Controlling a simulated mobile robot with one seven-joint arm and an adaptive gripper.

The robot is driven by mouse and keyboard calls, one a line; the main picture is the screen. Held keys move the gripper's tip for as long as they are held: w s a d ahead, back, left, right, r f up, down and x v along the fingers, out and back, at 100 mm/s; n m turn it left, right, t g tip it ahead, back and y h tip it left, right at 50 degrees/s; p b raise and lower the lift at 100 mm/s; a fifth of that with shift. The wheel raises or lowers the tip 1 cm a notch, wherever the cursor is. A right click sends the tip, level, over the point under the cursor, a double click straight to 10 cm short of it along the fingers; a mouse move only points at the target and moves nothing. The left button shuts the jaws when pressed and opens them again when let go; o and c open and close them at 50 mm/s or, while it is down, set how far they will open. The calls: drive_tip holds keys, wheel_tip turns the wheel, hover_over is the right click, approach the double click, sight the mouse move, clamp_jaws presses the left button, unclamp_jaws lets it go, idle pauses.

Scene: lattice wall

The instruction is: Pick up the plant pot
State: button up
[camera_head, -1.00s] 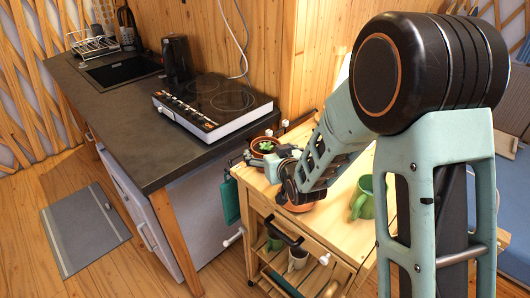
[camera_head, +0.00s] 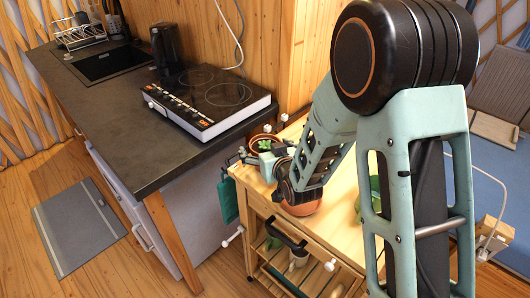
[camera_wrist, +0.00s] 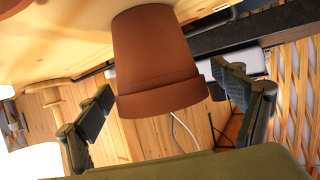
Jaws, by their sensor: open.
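A gap shows on the left; the right finger is close to the rim, and contact cannot be told.
A second terracotta pot (camera_head: 301,208) stands on the cart (camera_head: 335,215) under my wrist. A green item (camera_head: 374,190) is mostly hidden behind my arm. The counter (camera_head: 150,150) with a hob (camera_head: 208,100) stands left of the cart. The cart's lower shelf holds cups.

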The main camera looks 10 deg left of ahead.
drive_tip(key=c, duration=1.4)
drive_tip(key=shift+c, duration=0.7)
drive_tip(key=shift+w+r, duration=0.1)
drive_tip(key=shift+r, duration=0.1)
